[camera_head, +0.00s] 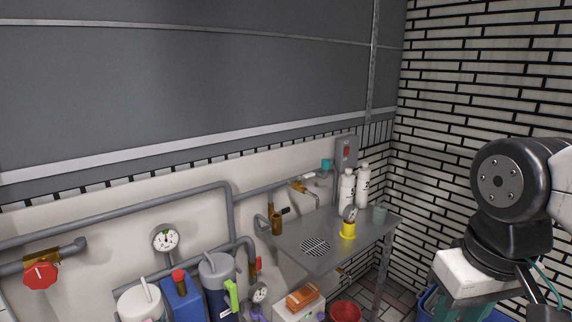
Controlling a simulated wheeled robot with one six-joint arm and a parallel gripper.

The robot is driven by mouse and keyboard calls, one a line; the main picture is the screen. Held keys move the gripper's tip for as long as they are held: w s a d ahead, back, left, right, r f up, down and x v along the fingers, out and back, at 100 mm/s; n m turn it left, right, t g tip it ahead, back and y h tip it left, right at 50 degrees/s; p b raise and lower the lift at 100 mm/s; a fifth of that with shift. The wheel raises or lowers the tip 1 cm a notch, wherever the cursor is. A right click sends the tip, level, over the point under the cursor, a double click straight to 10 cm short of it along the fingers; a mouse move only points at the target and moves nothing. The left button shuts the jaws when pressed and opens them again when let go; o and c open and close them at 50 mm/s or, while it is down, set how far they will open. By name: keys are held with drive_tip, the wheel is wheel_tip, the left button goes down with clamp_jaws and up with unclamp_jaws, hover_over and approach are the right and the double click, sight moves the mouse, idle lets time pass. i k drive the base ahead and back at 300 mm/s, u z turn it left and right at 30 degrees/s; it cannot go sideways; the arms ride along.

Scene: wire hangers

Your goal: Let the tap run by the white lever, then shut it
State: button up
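A brass tap (298,187) sticks out from the pale wall above the grey metal drain table. A white lever (308,176) sits at its top and appears to point right. Its thin grey spout (316,199) bends down over the table. I cannot make out any water at the spout at this size. My arm stands at the right edge, well apart from the tap. I cannot make out gripper fingers in the picture.
Left are pipes, a red valve wheel (40,276) and a wall gauge (166,239). A red bucket (345,312) is below.

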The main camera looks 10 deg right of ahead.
sight(312, 174)
drive_tip(key=i, duration=0.4)
drive_tip(key=u, duration=0.05)
drive_tip(key=k, duration=0.65)
drive_tip(key=u, duration=0.4)
drive_tip(key=i, duration=1.35)
drive_tip(key=z, duration=0.6)
